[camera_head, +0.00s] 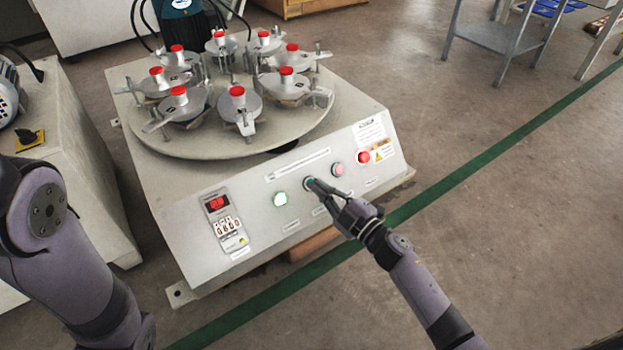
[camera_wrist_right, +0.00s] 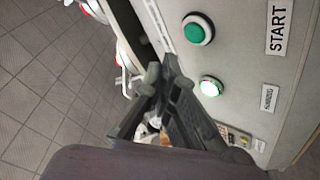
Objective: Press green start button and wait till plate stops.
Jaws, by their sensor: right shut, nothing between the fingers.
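The machine's front panel (camera_head: 240,195) carries the green start button (camera_head: 308,182), mostly covered by my right gripper (camera_head: 313,187). In the right wrist view the green button (camera_wrist_right: 198,30) shows clear in its white ring, beside a START label (camera_wrist_right: 278,27). My right gripper (camera_wrist_right: 160,75) is shut and empty, its tips close to the button; I cannot tell whether they touch it. A lamp (camera_head: 280,198) left of the button glows greenish white. The round plate (camera_head: 205,151) on top bears several metal holders with red caps. My left arm shows at lower left; its gripper is out of view.
A red-lit display (camera_head: 216,203) sits at the panel's left. A pale red button (camera_head: 337,169) and a red knob (camera_head: 363,157) lie right of my gripper. A white cabinet (camera_head: 85,165) stands left.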

